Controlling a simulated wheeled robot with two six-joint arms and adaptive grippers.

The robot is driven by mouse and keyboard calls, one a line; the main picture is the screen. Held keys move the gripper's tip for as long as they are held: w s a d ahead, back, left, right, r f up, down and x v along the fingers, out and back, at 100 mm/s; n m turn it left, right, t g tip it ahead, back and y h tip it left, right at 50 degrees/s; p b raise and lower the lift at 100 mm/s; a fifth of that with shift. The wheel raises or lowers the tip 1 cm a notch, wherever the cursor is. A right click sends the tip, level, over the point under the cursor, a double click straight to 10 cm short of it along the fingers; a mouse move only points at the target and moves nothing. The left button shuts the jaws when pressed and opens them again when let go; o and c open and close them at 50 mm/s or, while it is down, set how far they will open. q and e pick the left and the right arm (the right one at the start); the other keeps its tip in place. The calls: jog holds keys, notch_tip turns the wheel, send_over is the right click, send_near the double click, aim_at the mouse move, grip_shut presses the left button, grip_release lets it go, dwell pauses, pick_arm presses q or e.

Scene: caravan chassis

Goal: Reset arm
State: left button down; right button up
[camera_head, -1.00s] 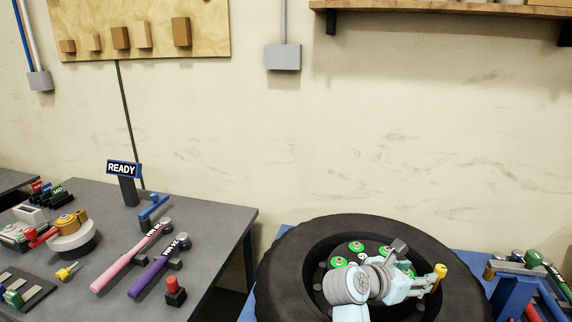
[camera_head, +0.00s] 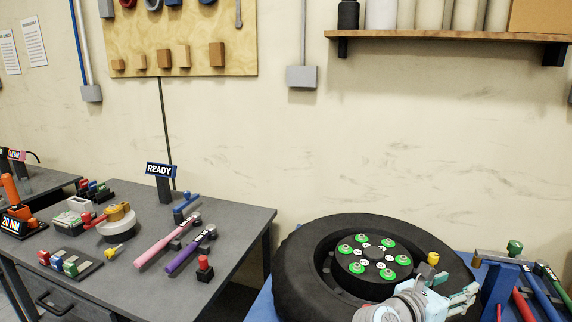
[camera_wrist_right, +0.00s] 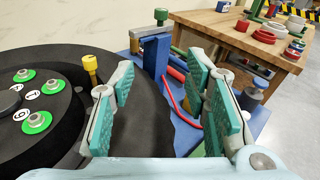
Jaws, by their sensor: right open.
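My right gripper (camera_head: 462,295) is at the lower right of the head view, over the near right part of a black tyre (camera_head: 298,285). In the right wrist view its two teal-padded fingers (camera_wrist_right: 160,75) stand well apart with nothing between them. A yellow-topped piece (camera_head: 433,258) shows just beyond the gripper; in the wrist view it (camera_wrist_right: 90,66) appears by the outer side of the left finger. I cannot tell whether it touches the finger. The wheel hub (camera_head: 373,262) with its green-ringed studs is in plain sight. My left gripper is not in view.
A blue rack (camera_head: 500,285) with coloured-handled tools stands right of the tyre, close to my right gripper. A grey table (camera_head: 228,215) at left bears a READY sign (camera_head: 160,169) and pink and purple tools. A wooden table (camera_wrist_right: 240,38) shows in the wrist view.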

notch_tip(320, 180, up, 7)
jog(key=a+n+t+h, duration=0.2)
jog(key=n+t, duration=0.5)
jog(key=n, duration=0.1)
jog(key=s+a+n+t+y, duration=0.1)
jog(key=a+n+t+y, duration=0.65)
jog(key=n, duration=0.65)
jog(key=s+a+f+n+g+y, duration=0.3)
jog(key=a+f+n+g+y, duration=0.15)
jog(key=f+n+y, duration=0.45)
jog(key=s+a+f+n+g+y, duration=0.35)
jog(key=a+f+n+y, duration=0.35)
jog(key=n, duration=0.5)
jog(key=s+d+f+n+g+h, duration=0.35)
jog(key=s+d+f+g, duration=0.2)
jog(key=s+f, duration=0.45)
jog(key=s+d+f+n+g+h, duration=0.2)
jog(key=s+d+f+g+h, duration=0.4)
jog(key=s, duration=0.7)
notch_tip(320, 180, down, 22)
jog(key=s+d+y, duration=0.1)
jog(key=s+d, duration=0.1)
jog(key=s+f+g, duration=0.1)
jog(key=s+f, duration=0.9)
jog(key=s, duration=0.2)
jog(key=shift+s+d+f+m+y, duration=0.25)
jog(key=shift+s+f+m+y, duration=0.05)
jog(key=shift+f+m, duration=0.1)
